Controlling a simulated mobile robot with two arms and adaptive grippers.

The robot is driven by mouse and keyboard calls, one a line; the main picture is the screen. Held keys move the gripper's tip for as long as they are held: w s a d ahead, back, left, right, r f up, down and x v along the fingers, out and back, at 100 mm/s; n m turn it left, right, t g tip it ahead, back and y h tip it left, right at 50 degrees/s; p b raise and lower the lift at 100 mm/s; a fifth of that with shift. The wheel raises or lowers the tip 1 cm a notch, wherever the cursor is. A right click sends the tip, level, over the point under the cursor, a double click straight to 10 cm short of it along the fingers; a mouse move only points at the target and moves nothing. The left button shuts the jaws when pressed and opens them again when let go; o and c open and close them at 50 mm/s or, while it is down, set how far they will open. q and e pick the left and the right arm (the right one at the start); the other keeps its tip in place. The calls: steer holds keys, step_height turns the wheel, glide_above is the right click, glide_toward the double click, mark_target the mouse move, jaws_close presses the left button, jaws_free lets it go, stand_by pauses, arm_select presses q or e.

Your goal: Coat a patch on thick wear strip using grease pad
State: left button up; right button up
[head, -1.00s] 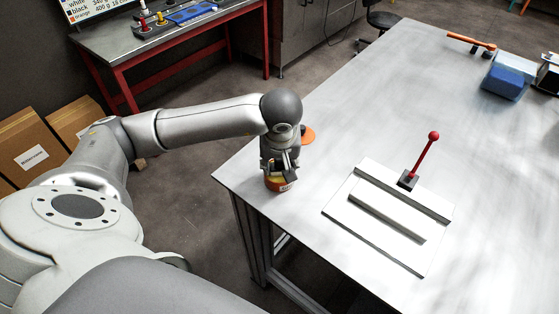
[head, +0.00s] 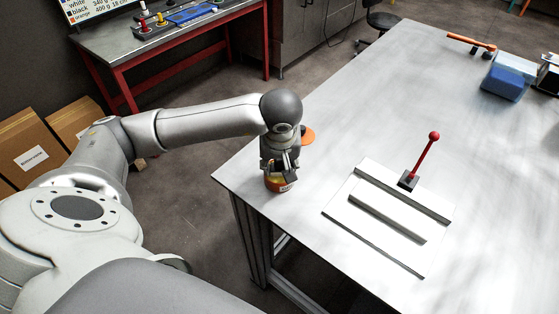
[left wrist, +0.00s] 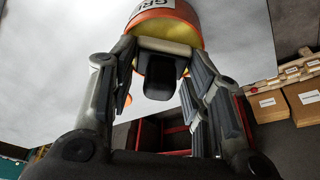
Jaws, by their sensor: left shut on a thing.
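My left gripper (head: 280,172) is at the near left corner of the table, right at an orange grease tin (head: 277,186). In the left wrist view the tin (left wrist: 165,12) shows a partly hidden label starting "GR". My left gripper (left wrist: 162,70) is shut on the grease pad, a pale block (left wrist: 163,47) with a dark grip, at the tin. How deep the pad sits in the tin is hidden. Two wear strips, a rear one (head: 402,193) and a front one (head: 387,219), lie on a pale plate (head: 345,208). My right gripper is out of view.
A red-knobbed lever (head: 424,155) stands at the plate's rear edge. An orange disc (head: 308,135) lies behind the tin. A blue box (head: 503,84) and an orange-handled tool (head: 471,41) are far right. The table between tin and plate is clear.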

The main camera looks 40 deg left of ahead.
arm_select(q)
steer(key=shift+r+p, duration=1.65)
steer(key=shift+r, duration=1.85)
steer(key=shift+d, duration=0.1)
steer(key=shift+d+m, duration=0.4)
steer(key=d+r+m+h+b, duration=0.1)
steer(key=d+m+h+b, duration=0.1)
steer(key=d+m, duration=0.4)
steer(key=shift+d+r+m+t, duration=0.25)
steer(key=shift+d+m+t, duration=0.05)
steer(key=shift+d, duration=0.75)
steer(key=shift+f+b, duration=0.1)
steer(key=shift+b, duration=0.2)
